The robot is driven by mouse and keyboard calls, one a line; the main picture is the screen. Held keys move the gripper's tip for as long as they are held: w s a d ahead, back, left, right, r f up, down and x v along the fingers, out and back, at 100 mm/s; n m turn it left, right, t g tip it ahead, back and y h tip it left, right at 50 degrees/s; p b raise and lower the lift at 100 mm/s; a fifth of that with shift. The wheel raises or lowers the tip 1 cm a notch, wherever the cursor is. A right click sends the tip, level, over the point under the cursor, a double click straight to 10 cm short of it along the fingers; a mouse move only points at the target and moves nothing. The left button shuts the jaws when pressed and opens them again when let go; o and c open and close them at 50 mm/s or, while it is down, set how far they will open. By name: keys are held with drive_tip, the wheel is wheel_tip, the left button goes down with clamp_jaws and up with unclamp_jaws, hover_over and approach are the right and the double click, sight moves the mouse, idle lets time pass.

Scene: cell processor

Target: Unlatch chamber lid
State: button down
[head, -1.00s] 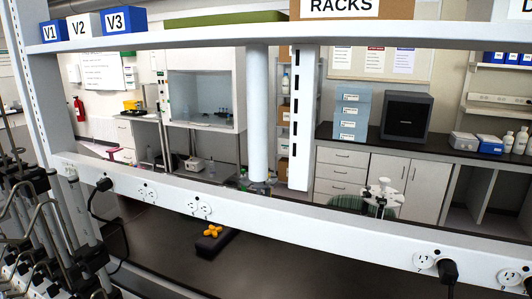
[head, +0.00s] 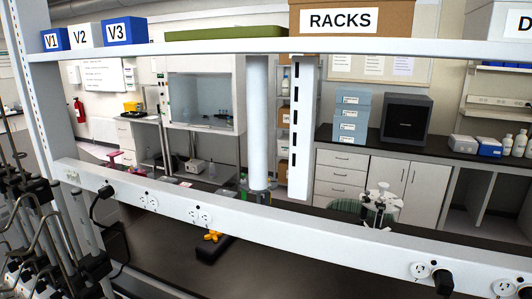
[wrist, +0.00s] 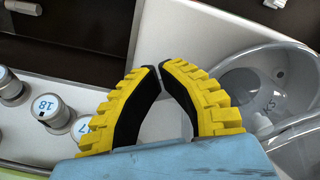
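In the wrist view, my gripper (wrist: 161,68) has yellow ribbed fingers with black inner pads. The fingertips meet or nearly meet, with nothing seen between them. To the right is a clear, round, bowl-like part (wrist: 272,95) with faint lettering, set in a white surface. It may be the chamber or its lid; I cannot tell which. The fingers are left of it and appear apart from it. No latch can be made out clearly. My gripper is not in the head view, and I cannot identify the chamber there.
Knobs with round labels, one marked 18 (wrist: 47,108), stand left of the fingers. In the head view, a white outlet rail (head: 300,228) and a shelf (head: 220,48) cross in front. A small yellow-and-black item (head: 213,237) lies on the dark bench behind the rail.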

drive_tip(key=shift+w+d+p, duration=0.15)
drive_tip(key=shift+d+p, duration=0.35)
drive_tip(key=shift+p, duration=0.6)
idle(0.4)
drive_tip(key=shift+d+p, duration=0.15)
drive_tip(key=shift+p, duration=0.45)
drive_tip(key=shift+s+d+p, duration=0.1)
drive_tip(key=shift+s+p, duration=0.25)
drive_tip(key=shift+p, duration=0.25)
wheel_tip(320, 180, up, 6)
drive_tip(key=p, duration=0.5)
drive_tip(key=shift+p, duration=0.4)
drive_tip(key=shift+f, duration=0.1)
